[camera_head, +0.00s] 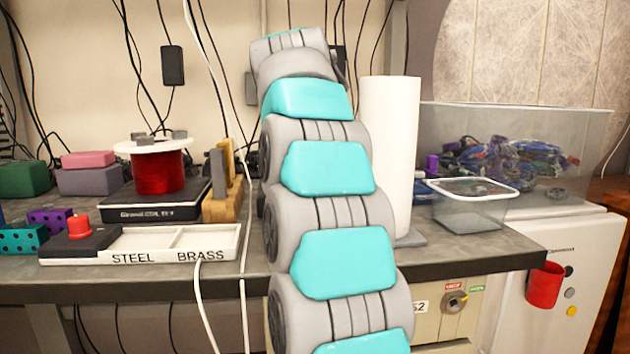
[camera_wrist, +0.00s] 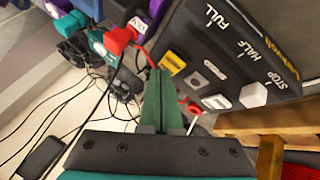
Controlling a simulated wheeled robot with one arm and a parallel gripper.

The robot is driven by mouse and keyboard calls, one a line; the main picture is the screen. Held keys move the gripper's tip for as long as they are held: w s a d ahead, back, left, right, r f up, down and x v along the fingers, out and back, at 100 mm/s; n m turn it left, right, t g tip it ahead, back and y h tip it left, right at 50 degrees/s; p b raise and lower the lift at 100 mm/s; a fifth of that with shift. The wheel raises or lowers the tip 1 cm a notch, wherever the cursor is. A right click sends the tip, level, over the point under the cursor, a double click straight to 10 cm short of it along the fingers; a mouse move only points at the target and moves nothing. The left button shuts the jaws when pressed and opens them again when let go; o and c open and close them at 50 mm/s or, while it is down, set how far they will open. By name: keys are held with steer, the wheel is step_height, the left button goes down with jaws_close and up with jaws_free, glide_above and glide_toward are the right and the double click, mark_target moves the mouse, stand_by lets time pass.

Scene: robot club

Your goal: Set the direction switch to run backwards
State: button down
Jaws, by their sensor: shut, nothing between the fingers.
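A black control box (camera_wrist: 260,45) fills the upper right of the wrist view, lettered FULL, HALF and STOP. A white knob (camera_wrist: 253,95) sits near STOP. A yellow square (camera_wrist: 172,62) and a grey square piece (camera_wrist: 197,80) lie along the box's near edge; I cannot tell which of the small parts is the direction switch or how it is set. My gripper (camera_wrist: 160,74) is shut and empty, its green fingertips just left of the yellow and grey pieces; contact cannot be told. In the head view my arm hides the gripper and the control box.
Red plugs (camera_wrist: 120,38) and loose cables lie left of the fingers. A wooden block (camera_wrist: 270,160) is at the lower right. On the bench stand a red spool (camera_head: 158,172), a STEEL/BRASS tray (camera_head: 150,261), a white roll (camera_head: 386,150) and a clear bin (camera_head: 450,125).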

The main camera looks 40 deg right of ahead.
steer(key=shift+f, duration=0.15)
steer(key=shift+f, duration=0.25)
steer(key=shift+s+f+b, duration=0.1)
steer(key=shift+f+b, duration=0.2)
steer(key=shift+b, duration=0.1)
stand_by(0.6)
stand_by(0.4)
steer(key=shift+r+p, duration=0.75)
steer(key=shift+p, duration=0.15)
